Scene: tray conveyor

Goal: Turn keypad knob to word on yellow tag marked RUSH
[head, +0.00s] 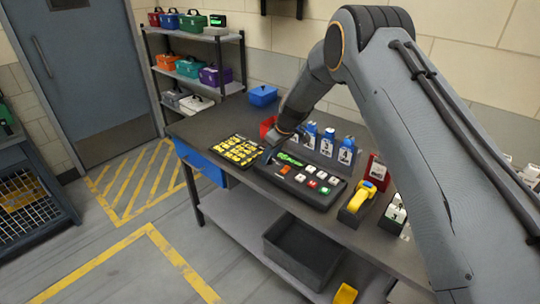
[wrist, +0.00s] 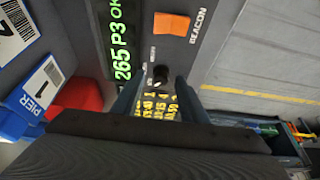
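The keypad (head: 324,199) lies on the table, with a green-lit display and several coloured buttons. In the wrist view its display (wrist: 121,42) reads "265 P3 OK", beside an orange button (wrist: 171,27) labelled BEACON. The small black knob (wrist: 159,74) shows beyond my fingertips; the words around it are too small to read. My gripper (wrist: 155,98) is open, its two fingers apart and pointing towards the knob; I cannot tell whether they touch it. In the head view my gripper (head: 270,154) is low over the keypad's left end.
A red container (head: 267,127) and a blue bin (head: 263,95) are towards the back. The table's front edge is close to the keypad.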

